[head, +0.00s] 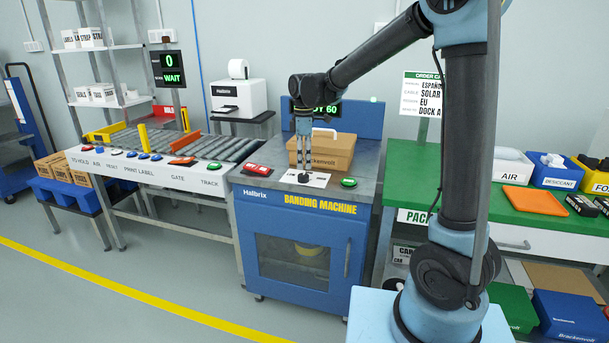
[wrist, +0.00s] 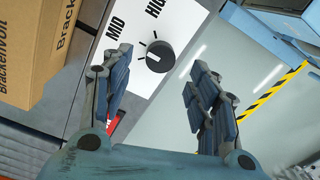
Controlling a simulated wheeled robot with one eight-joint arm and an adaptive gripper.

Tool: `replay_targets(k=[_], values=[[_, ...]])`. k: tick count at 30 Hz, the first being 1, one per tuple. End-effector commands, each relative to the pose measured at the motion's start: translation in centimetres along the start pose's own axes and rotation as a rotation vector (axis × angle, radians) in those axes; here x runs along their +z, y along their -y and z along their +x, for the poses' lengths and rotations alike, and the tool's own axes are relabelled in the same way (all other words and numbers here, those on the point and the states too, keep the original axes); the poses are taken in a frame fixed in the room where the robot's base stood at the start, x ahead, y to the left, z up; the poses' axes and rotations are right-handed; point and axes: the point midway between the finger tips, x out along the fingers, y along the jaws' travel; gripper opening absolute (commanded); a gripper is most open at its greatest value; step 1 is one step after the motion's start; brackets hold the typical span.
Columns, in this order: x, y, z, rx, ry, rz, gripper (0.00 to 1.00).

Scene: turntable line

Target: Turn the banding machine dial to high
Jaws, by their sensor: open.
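The blue banding machine (head: 300,222) stands in the middle of the head view. On its top front, a white panel carries a black round dial (head: 304,178), which also shows in the wrist view (wrist: 160,56) beside the labels MID and HIGH, the latter cut off by the frame. A white mark shows on the dial, but I cannot tell surely which label it points at. My gripper (head: 304,167) points down just above the dial. In the wrist view its two fingers (wrist: 156,72) are apart, with the dial beyond the gap; contact is not visible.
A red button (head: 257,168) lies left and a green button (head: 348,183) right. A roller conveyor (head: 165,140) is at left, a green packing table (head: 470,200) at right.

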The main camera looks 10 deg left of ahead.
Motion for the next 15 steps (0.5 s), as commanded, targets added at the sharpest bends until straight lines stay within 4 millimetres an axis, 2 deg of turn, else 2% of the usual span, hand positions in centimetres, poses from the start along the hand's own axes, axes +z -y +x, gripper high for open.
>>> replay_targets(k=[6, 15], values=[[0.0, 0.0, 3.4, 0.0, 0.0, 0.0, 0.54], [0.0, 0.0, 5.7, 0.0, 0.0, 0.0, 0.54]])
